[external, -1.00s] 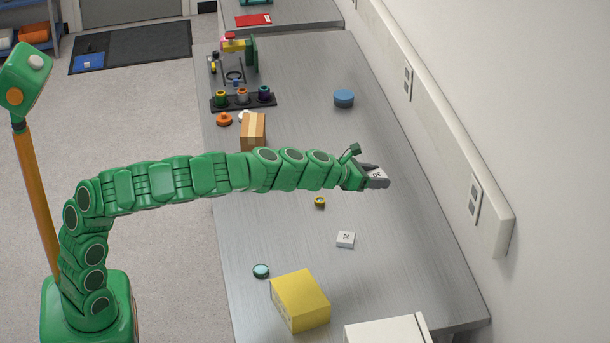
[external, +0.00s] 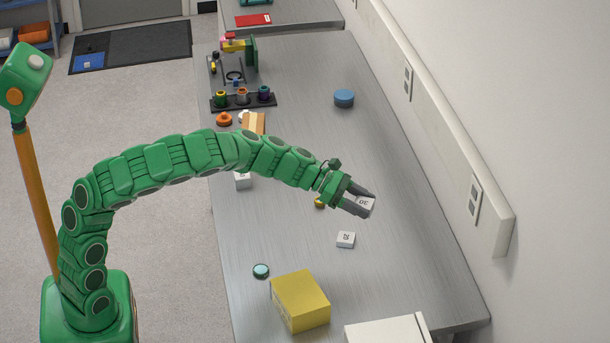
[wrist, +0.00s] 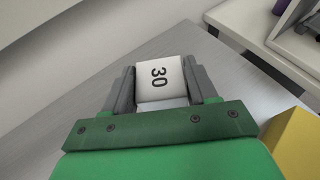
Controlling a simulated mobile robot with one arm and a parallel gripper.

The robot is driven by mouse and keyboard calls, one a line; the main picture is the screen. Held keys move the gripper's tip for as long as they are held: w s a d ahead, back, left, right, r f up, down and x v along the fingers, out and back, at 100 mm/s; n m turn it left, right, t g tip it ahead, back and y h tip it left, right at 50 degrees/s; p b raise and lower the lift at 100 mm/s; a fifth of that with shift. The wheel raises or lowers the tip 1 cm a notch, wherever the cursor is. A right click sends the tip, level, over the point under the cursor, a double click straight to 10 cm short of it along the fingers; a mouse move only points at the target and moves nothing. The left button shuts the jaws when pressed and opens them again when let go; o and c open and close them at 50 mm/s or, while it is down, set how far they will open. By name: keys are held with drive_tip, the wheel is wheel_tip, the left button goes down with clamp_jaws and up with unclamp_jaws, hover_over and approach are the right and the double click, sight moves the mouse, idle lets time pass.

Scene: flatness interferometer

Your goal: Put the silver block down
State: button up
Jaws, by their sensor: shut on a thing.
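My gripper (external: 362,199) is shut on a small silver block (external: 366,204) with a white marked face. In the wrist view, the block (wrist: 161,80) sits between the two grey fingers of my gripper (wrist: 160,88), and its white face reads "30". The gripper points down and to the right over the grey metal bench (external: 420,255). The block appears to be above the bench top; the exact gap is hard to tell.
A similar white-faced block (external: 346,239) lies just below the gripper in the picture. Another pale block (external: 243,181) lies under my arm. A yellow box (external: 300,300) and teal disc (external: 261,270) are nearer. A blue cylinder (external: 344,98) stands farther back. The bench's right side is clear.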

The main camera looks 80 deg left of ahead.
drive_tip(key=s+d+f+m+g+h, duration=0.1)
drive_tip(key=s+d+m+g+h, duration=0.2)
drive_tip(key=s, duration=0.4)
drive_tip(key=s+d+m+g+h, duration=0.1)
drive_tip(key=s+m+g+h, duration=0.25)
drive_tip(key=s, duration=0.45)
hover_over(356, 274)
drive_tip(key=shift+m+y, duration=0.35)
drive_tip(key=shift+m, duration=0.1)
drive_tip(key=shift+s+d+f, duration=0.1)
drive_tip(key=shift+f, duration=9.05)
drive_tip(key=shift+f, duration=0.1)
drive_tip(key=o, duration=1.2)
